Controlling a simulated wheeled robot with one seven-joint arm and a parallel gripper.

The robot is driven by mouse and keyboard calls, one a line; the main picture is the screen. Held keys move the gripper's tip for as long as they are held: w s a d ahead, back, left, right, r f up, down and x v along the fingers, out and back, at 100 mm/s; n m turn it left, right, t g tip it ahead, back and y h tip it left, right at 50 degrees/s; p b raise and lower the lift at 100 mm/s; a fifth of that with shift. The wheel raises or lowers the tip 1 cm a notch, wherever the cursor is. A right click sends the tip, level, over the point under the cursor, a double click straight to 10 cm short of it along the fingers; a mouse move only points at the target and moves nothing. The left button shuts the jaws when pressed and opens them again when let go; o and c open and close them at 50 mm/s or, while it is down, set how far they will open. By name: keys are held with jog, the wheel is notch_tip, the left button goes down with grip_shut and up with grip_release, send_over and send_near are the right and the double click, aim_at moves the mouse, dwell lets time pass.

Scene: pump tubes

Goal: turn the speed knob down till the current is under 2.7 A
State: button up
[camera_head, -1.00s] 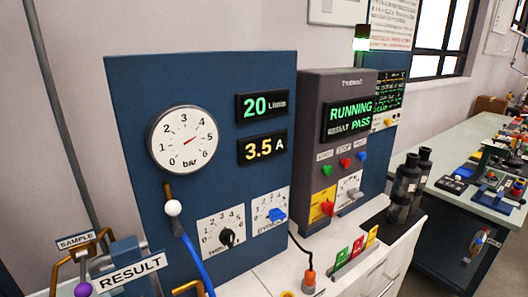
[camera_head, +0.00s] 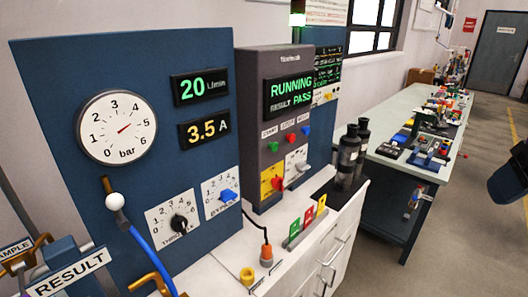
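The current display (camera_head: 204,129) on the blue panel reads 3.5 A, above 2.7 A. Two dial knobs sit below it: a black one (camera_head: 179,223) with a partly legible label, and a blue one (camera_head: 228,195). On the dark grey control box, a red handle (camera_head: 278,183) sits on a yellow plate. Beside it is a small knob on a white dial plate (camera_head: 297,162). I cannot read which knob is marked speed. My gripper is not seen; only a dark, cut-off shape shows at the right edge.
The flow display (camera_head: 201,87) reads 20 L/min; the box screen (camera_head: 291,93) reads RUNNING, RESULT PASS. A pressure gauge (camera_head: 117,126) hangs at left. Open floor (camera_head: 470,230) lies at right.

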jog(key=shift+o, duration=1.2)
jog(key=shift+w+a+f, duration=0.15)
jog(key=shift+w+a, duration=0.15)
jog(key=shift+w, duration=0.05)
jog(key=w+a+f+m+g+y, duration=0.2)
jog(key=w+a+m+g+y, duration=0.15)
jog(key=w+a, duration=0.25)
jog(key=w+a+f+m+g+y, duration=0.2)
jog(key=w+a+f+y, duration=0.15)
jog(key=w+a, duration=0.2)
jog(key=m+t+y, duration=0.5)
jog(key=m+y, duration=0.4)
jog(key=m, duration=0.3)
send_near(307, 169)
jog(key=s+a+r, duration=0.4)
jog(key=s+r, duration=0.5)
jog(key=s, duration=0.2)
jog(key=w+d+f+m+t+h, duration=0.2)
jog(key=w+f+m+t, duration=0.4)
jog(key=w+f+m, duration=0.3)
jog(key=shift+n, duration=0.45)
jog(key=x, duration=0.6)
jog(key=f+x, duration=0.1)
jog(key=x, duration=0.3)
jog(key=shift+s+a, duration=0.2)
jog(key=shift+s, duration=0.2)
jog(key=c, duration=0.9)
